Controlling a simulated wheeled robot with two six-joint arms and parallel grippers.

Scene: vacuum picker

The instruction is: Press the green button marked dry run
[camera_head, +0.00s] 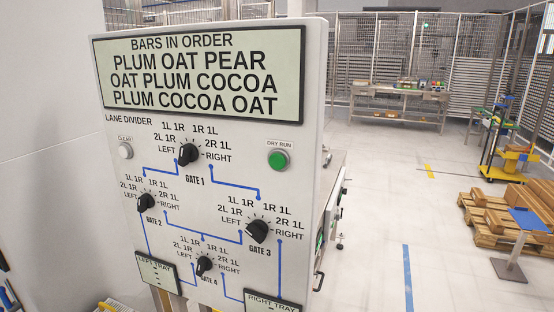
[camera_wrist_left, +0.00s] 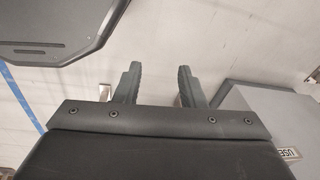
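The round green button (camera_head: 278,159) sits under the label DRY RUN, on the upper right of the pale lane divider panel (camera_head: 225,182) in the head view. Nothing covers it. My left gripper (camera_wrist_left: 158,68) shows only in the left wrist view. Its two dark fingers stand apart with nothing between them, over a pale floor. The green button does not show in that view, so the distance from gripper to button cannot be told. My right gripper is in neither view.
The panel carries a white CLEAR button (camera_head: 125,151), several black gate knobs such as the GATE 1 knob (camera_head: 188,154), and an order display (camera_head: 200,72). Wooden pallets (camera_head: 505,220) and a sign stand (camera_head: 510,268) are at right. Open floor lies between.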

